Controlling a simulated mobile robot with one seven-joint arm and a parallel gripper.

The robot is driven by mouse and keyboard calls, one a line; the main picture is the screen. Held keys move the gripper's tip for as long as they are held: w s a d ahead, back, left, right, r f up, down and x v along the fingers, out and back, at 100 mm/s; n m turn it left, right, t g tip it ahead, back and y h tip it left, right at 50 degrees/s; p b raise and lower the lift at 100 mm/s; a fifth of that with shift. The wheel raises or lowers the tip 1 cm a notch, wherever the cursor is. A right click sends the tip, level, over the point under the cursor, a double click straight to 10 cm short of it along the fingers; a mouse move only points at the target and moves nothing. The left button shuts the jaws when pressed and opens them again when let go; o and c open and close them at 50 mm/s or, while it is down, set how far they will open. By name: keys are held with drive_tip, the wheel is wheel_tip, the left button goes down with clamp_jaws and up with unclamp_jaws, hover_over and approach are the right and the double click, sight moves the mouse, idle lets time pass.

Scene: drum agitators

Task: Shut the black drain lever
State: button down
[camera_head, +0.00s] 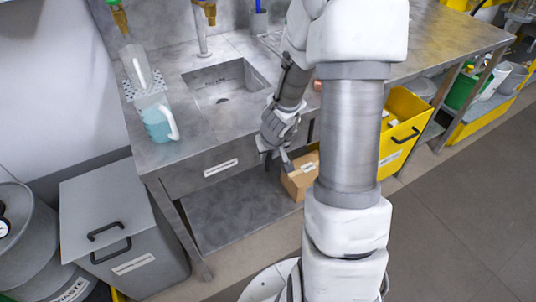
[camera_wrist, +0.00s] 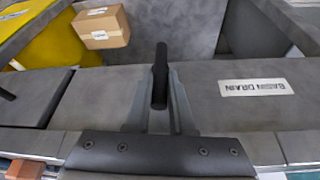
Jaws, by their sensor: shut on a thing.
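The black drain lever (camera_wrist: 160,72) is a short dark bar at the front panel of the steel sink bench, upright in the wrist view. My gripper (camera_wrist: 158,90) has one grey finger on each side of the lever and is shut on it. The lever's far end sticks out beyond the fingertips. A white plate reading BASIN DRAIN (camera_wrist: 254,87) is upside down to the right of the lever. In the head view my gripper (camera_head: 275,158) is at the bench front, below the sink basin (camera_head: 215,76); I cannot make out the lever there.
A cardboard box (camera_head: 297,180) sits low under the bench, beside a yellow bin (camera_head: 403,130). A grey lidded bin (camera_head: 115,225) stands at the left. A jug with blue liquid (camera_head: 156,120) stands on the bench top. The floor at the right is clear.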

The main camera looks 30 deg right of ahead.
drive_tip(key=shift+d+f+b, duration=0.1)
drive_tip(key=shift+f+b, duration=0.05)
drive_tip(key=shift+b, duration=0.3)
drive_tip(key=m+y+b, duration=0.1)
drive_tip(key=y+b, duration=0.2)
drive_tip(key=y, duration=0.2)
drive_tip(key=d+f+m+t+y+b, duration=0.1)
drive_tip(key=m+y+b, duration=0.1)
drive_tip(key=y+b, duration=0.2)
drive_tip(key=d+m+y+b, duration=0.1)
drive_tip(key=y+b, duration=0.2)
drive_tip(key=y, duration=0.4)
drive_tip(key=shift+f+y, duration=0.3)
drive_tip(key=shift+f, duration=0.1)
drive_tip(key=shift+t, duration=0.3)
drive_tip(key=c, duration=0.8)
unclamp_jaws()
drive_tip(key=shift+w, duration=0.1)
